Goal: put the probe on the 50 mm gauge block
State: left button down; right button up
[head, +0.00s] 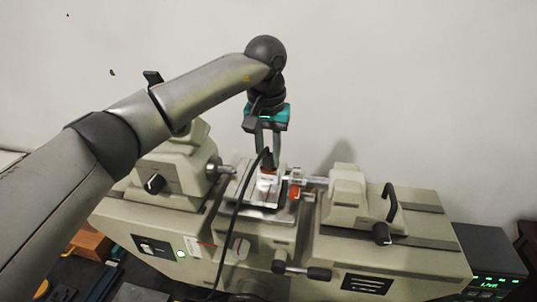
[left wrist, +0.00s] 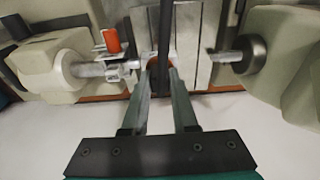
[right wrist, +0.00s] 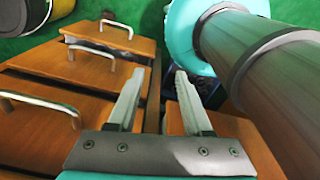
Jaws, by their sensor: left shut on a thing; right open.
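My left gripper (head: 268,160) points straight down over the middle of the measuring machine and is shut on the probe (head: 269,171), a small orange-brown piece with a black cable. In the left wrist view the probe (left wrist: 153,63) shows between the fingertips of the left gripper (left wrist: 160,68), partly hidden by the cable. A small pale, labelled block (head: 266,182) is directly below the probe in the head view. I cannot tell whether it is the 50 mm gauge block, or whether the probe touches it. My right gripper (right wrist: 160,76) is open and empty above wooden drawers.
The machine's left head (head: 171,174) and right head (head: 347,197) flank the centre stage, with spindles pointing inward. A red clip (left wrist: 113,40) sits beside one spindle, close to the fingers. The cable (head: 236,215) hangs over the machine's front. Wooden drawers (right wrist: 70,75) lie below my right gripper.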

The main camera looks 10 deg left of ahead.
pick_arm(q)
jog(key=shift+f, duration=0.35)
dwell(0.4)
jog(key=c, duration=0.6)
grip_release()
jog(key=shift+r, duration=0.1)
jog(key=shift+r+p, duration=2.7)
jog(key=shift+r, duration=1.5)
